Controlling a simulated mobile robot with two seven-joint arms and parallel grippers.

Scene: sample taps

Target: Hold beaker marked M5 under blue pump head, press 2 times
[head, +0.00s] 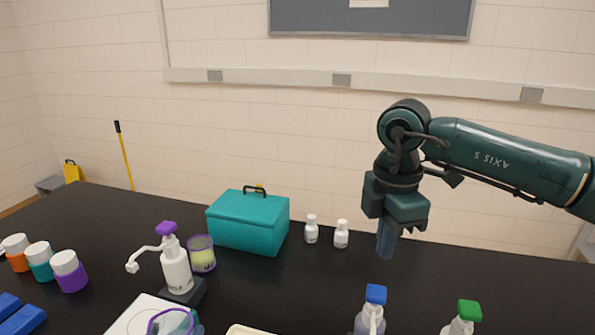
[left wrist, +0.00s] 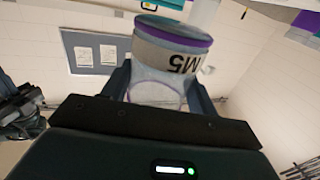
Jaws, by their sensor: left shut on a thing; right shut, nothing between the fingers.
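The beaker marked M5 (left wrist: 172,58) has a purple band and shows its label upside down between the fingers of my left gripper (left wrist: 165,95). In the head view a purple-rimmed beaker (head: 168,322) sits at the bottom edge, cut off, with a finger of my left gripper (head: 195,328) beside it. The blue pump head (head: 376,294) tops a pale bottle (head: 369,322) to the right, well apart from the beaker. My right gripper (head: 387,247) is shut and empty, pointing down above the blue pump head in the picture.
A purple-headed pump (head: 175,268) and a green-headed pump (head: 467,312) stand on the black table. Several coloured jars (head: 68,272) are at left.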

